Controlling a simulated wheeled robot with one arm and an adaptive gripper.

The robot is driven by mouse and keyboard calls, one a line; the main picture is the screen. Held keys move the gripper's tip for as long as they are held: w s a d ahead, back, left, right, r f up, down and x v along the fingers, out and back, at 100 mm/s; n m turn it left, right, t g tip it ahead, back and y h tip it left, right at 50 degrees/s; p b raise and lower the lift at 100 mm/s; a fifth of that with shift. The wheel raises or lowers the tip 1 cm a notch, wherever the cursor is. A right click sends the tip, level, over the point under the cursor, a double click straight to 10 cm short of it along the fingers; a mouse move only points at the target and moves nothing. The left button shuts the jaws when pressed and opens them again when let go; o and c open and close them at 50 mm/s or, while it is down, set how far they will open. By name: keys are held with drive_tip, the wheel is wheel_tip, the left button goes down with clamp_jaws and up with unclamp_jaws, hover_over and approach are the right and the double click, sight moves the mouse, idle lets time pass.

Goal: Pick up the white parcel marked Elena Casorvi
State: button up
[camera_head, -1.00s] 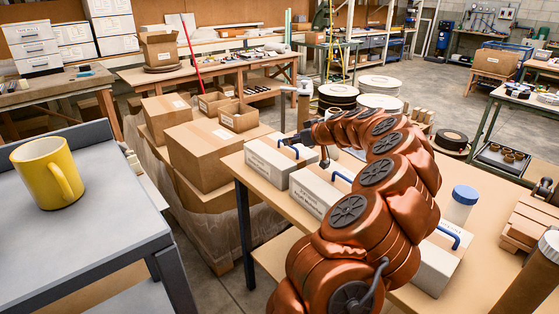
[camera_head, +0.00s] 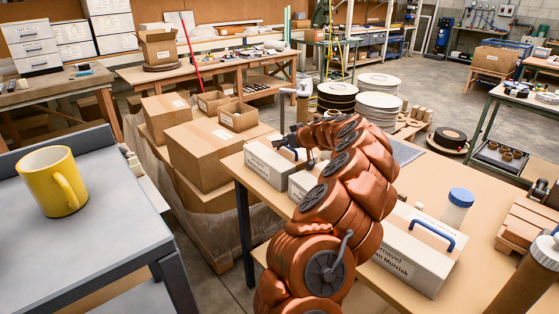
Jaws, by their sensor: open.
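Several parts of three long white parcels show on the wooden table, and my copper arm crosses them. The far-left white parcel (camera_head: 268,162) has a printed label too small to read. My gripper (camera_head: 280,143) is dark, small and open, at the top of this parcel. The middle white parcel (camera_head: 301,184) is mostly hidden behind my arm. The right white parcel (camera_head: 412,262) has a blue handle and a partly covered label whose visible letters end in "Murrisk". I cannot read Elena Casorvi anywhere.
A blue-capped white jar (camera_head: 456,208) stands behind the right parcel, with wooden slats (camera_head: 525,222) farther right. Cardboard boxes (camera_head: 213,152) are stacked left of the table. A yellow mug (camera_head: 52,182) stands on a grey bench (camera_head: 100,225).

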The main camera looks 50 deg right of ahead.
drive_tip(key=shift+c, duration=0.3)
clamp_jaws()
idle(0.5)
